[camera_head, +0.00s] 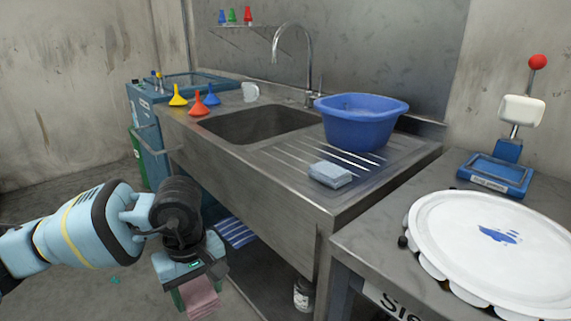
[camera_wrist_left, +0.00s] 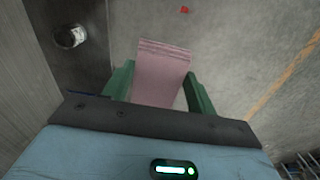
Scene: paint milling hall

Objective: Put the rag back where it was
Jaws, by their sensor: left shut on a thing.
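A pink folded rag (camera_head: 199,297) hangs from my left gripper (camera_head: 197,290) in the head view, low in front of the sink unit. In the left wrist view the rag (camera_wrist_left: 161,75) sits between the green fingers of the left gripper (camera_wrist_left: 158,88), which is shut on it. The floor shows beneath it. A blue and white striped cloth (camera_head: 235,232) lies under the sink, partly hidden by my left arm. My right gripper is not in view.
The steel sink unit (camera_head: 255,165) holds a blue basin (camera_head: 360,122), a blue-grey sponge-like block (camera_head: 330,174) and several coloured funnels (camera_head: 198,105). A can (camera_head: 302,295) stands on the lower shelf. A side table with a white lid (camera_head: 490,243) is at right.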

